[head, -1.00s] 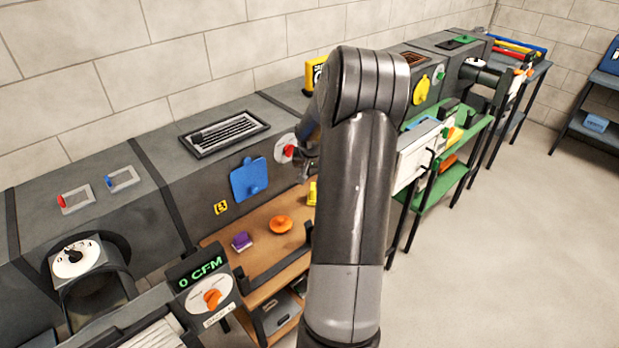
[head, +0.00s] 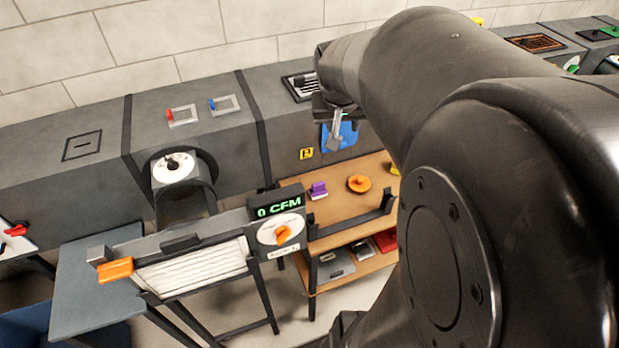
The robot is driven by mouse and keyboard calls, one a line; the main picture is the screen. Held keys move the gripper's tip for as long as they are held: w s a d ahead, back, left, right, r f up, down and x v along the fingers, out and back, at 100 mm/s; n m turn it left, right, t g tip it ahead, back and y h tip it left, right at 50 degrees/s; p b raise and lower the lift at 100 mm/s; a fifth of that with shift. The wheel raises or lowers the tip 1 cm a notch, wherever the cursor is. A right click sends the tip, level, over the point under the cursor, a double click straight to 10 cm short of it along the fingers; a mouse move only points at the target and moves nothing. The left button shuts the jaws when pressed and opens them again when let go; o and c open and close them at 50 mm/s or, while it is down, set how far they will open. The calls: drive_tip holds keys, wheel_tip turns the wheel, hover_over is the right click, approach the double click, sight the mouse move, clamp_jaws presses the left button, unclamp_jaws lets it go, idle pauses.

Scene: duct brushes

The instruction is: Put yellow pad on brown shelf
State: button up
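The brown shelf (head: 332,207) is a wooden two-level stand right of the picture's middle. A small yellow piece (head: 394,169) shows at its upper board's right side; my arm hides the rest, so I cannot tell if it is the yellow pad. My gripper (head: 335,137) is above the back of the shelf, in front of the blue plate (head: 350,132) on the duct. Its fingers are small and partly covered by my arm. I see nothing yellow between them, and I cannot tell whether they are open or shut.
A purple brush (head: 318,190) and an orange round piece (head: 359,184) sit on the upper board. A black rail (head: 352,215) runs along its front. A filter unit with a "0 CFM" display (head: 279,212) stands close on the left. My arm covers the right side.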

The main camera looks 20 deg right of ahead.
drive_tip(key=s+a+r+n+t+y, duration=0.1)
drive_tip(key=s+a+r+n+y, duration=0.1)
drive_tip(key=s+a, duration=1.1)
drive_tip(key=shift+s+r+n+y, duration=0.2)
drive_tip(key=shift+s+n+y, duration=0.3)
drive_tip(key=shift+s+n, duration=0.6)
